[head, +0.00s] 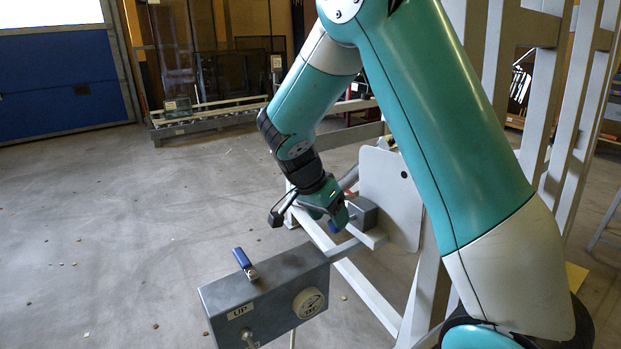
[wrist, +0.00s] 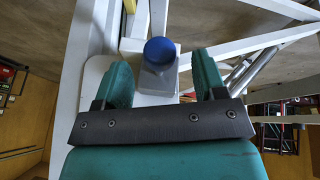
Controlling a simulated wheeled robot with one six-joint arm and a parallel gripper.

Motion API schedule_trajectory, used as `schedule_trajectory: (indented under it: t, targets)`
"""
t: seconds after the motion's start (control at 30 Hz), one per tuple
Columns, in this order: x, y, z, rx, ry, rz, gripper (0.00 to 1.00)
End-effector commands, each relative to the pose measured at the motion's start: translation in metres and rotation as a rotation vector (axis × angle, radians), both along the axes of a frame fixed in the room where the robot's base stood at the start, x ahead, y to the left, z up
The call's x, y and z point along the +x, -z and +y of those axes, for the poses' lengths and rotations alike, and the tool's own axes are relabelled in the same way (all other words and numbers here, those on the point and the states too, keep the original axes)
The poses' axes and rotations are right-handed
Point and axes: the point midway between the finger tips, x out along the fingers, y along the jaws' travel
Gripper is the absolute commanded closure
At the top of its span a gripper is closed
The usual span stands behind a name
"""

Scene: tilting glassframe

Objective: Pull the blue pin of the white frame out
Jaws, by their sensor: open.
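The blue pin shows as a round blue knob (wrist: 160,50) in the wrist view, in front of a grey block (wrist: 157,80) on the white frame (wrist: 97,72). My gripper (wrist: 161,62) is open, with one green finger on each side of the knob, and gaps show on both sides. How far the fingertips reach along the knob is hard to tell. In the head view my gripper (head: 339,214) is beside the grey block (head: 363,212) and the white plate of the frame (head: 391,195). A small patch of blue knob (head: 333,227) shows there, mostly hidden by the gripper.
A grey control box (head: 265,298) with a blue handle (head: 243,258), an "UP" label and a round dial stands in front below my gripper. White frame beams (head: 350,275) run down beside it. The floor (head: 110,230) at left is open.

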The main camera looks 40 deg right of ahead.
Motion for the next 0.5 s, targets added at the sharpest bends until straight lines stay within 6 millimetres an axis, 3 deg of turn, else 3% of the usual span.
schedule_trajectory:
  t: [0.2, 0.5]
  targets:
    - [0.008, -0.056, 0.024, 0.001, -0.005, -0.006, 0.36]
    - [0.015, -0.115, 0.051, 0.002, -0.002, -0.002, 0.36]
